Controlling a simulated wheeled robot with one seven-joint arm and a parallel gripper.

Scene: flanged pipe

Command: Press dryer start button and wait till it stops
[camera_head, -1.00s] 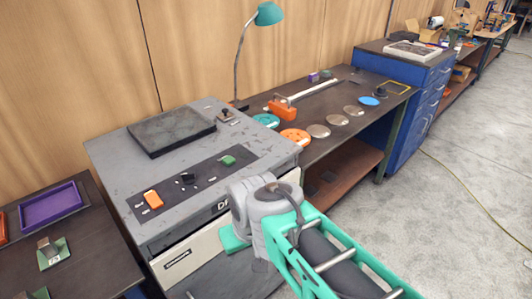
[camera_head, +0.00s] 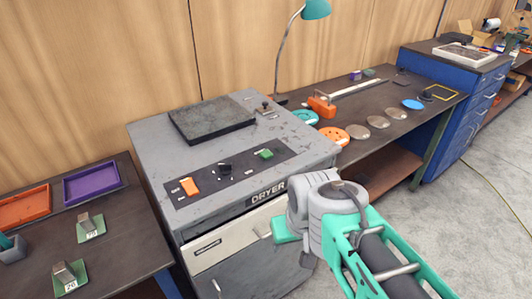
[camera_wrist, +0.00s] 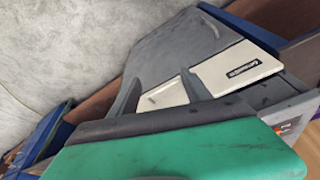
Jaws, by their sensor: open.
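The grey dryer (camera_head: 355,150) stands in the middle of the head view, with a dark control panel on its sloped top. The panel carries a green button (camera_head: 266,154), a black knob (camera_head: 225,169) and an orange switch (camera_head: 190,187). Which one is the start button cannot be read. My gripper (camera_head: 272,230) is open, in front of the dryer's front face and below the panel, apart from the buttons. In the wrist view its green finger (camera_wrist: 180,155) fills the bottom, with the dryer's cream front (camera_wrist: 238,68) beyond it.
A dark block (camera_head: 212,122) lies on the dryer's top. A left bench holds a purple tray (camera_head: 92,181), an orange tray (camera_head: 24,207) and small weights on green plates. A right bench carries a teal lamp (camera_head: 316,9) and several discs. Grey floor lies free at right.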

